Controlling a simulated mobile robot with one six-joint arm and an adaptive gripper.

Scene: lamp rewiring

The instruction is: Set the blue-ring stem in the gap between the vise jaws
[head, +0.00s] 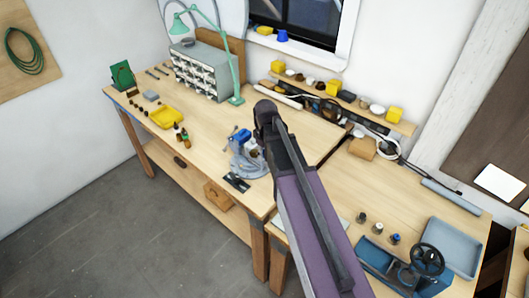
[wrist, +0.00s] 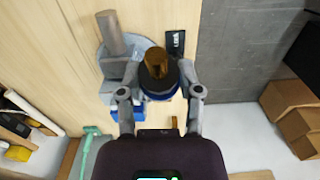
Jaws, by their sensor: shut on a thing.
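The blue-ring stem (wrist: 158,76) is a dark cylinder with a brass-coloured top and a blue band near its lower edge in the wrist view. My gripper (wrist: 160,92) is shut on it, one finger on each side. The vise (head: 247,163) is a grey-blue body with a blue upper part at the front of the bench in the head view. In the wrist view the vise (wrist: 118,68) shows beside and partly behind the stem. The gap between its jaws is hidden, and I cannot tell how high the stem is above it. My arm hides the gripper in the head view.
A yellow tray (head: 166,118) and small bottles (head: 182,134) lie left of the vise. A drawer cabinet (head: 200,72) and green lamp (head: 236,98) stand behind. The bench front edge is close to the vise.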

